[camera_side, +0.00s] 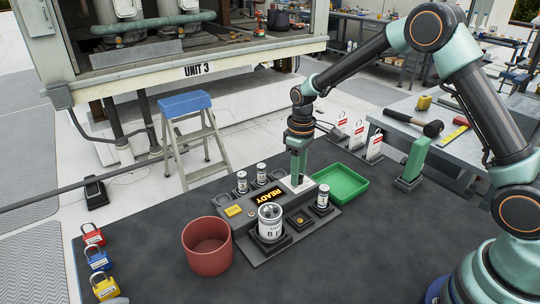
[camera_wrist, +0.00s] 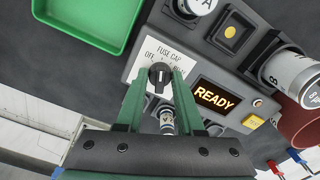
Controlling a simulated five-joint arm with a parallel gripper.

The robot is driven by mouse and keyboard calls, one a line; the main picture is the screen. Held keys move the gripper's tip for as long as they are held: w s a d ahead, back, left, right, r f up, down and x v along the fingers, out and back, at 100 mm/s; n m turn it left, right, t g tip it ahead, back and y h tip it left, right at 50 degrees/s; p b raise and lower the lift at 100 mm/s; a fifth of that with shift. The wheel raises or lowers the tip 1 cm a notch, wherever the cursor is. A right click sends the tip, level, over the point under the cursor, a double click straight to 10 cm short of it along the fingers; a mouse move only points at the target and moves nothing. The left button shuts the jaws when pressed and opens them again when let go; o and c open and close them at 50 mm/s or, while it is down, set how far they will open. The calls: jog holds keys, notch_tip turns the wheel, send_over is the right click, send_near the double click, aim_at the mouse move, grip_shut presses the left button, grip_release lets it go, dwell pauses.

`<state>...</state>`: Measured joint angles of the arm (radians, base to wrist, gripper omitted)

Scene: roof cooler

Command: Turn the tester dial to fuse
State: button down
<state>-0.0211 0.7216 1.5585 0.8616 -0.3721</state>
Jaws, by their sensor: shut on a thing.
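The tester (camera_side: 257,247) is a grey box on the dark mat, with a lit READY display (camera_side: 267,198) that also shows in the wrist view (camera_wrist: 213,95). Its black dial (camera_wrist: 160,74) sits on a white label plate (camera_wrist: 140,62) marked OFF and FUSE CAP; a further label at the right is partly covered. My gripper (camera_wrist: 161,82) points down at the tester, with its green fingers on both sides of the dial, shut on it. In the side view my gripper (camera_side: 297,182) hides the dial. I cannot tell surely which label the dial points to.
A labelled canister (camera_side: 270,222) and several smaller cylinders stand in sockets on the tester. A green tray (camera_side: 340,184) is close behind on the right, a red bin (camera_side: 207,258) at the left. Padlocks (camera_side: 98,258) lie far left. The front mat is clear.

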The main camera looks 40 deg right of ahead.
jog(key=shift+m, duration=0.5)
jog(key=c, duration=0.5)
grip_release()
jog(key=shift+r, duration=0.15)
jog(key=shift+r, duration=5.95)
